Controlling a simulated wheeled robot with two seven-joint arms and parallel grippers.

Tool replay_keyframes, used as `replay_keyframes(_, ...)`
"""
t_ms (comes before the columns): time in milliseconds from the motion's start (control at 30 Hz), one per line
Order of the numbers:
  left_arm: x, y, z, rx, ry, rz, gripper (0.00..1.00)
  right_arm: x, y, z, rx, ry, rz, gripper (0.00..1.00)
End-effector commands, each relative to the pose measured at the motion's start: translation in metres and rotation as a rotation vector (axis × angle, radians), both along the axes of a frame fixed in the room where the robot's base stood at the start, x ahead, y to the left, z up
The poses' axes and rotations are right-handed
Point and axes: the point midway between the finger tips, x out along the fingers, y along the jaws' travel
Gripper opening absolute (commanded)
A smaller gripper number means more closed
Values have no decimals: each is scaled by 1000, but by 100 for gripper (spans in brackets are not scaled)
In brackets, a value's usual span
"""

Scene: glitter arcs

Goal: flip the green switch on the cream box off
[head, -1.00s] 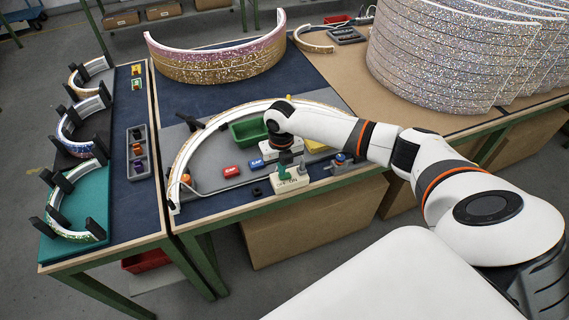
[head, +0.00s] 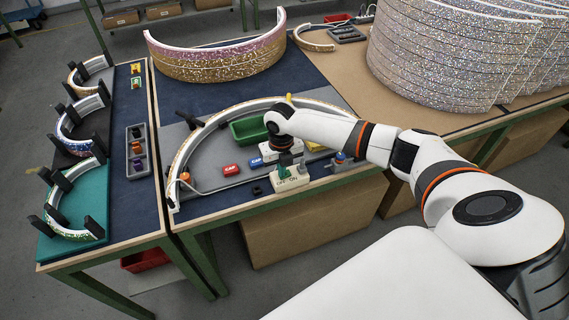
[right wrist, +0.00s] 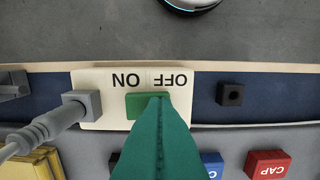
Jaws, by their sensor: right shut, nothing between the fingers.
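The cream box (head: 292,184) stands at the front edge of the table, with OFF and ON lettered on its top. In the right wrist view the box (right wrist: 95,82) shows its lettering upside down, and its green switch (right wrist: 137,106) lies below the words. My right gripper (head: 282,171), with green fingers, is shut and empty, pointing down over the box. In the right wrist view its fingertips (right wrist: 158,100) overlap the OFF-side part of the switch and hide it. I cannot tell whether they touch it or which way the switch is tilted. My left gripper is not in view.
A grey plug with a cable (right wrist: 60,118) enters the box's ON-side end. A small black block (right wrist: 230,94) stands apart on the OFF side. A red CAP block (head: 231,170), a blue block (head: 256,161) and a green bin (head: 249,131) lie behind, inside a curved white arc (head: 205,133).

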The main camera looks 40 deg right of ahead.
Motion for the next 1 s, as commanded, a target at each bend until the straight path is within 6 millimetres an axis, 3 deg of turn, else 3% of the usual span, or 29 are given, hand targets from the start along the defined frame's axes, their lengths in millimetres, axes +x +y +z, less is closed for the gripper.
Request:
replay_keyframes(800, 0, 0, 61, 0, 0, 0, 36, 0, 0, 63, -1, 1, 0, 0)
replay_keyframes(1000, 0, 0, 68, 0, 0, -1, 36, 0, 0, 71, -1, 1, 0, 0)
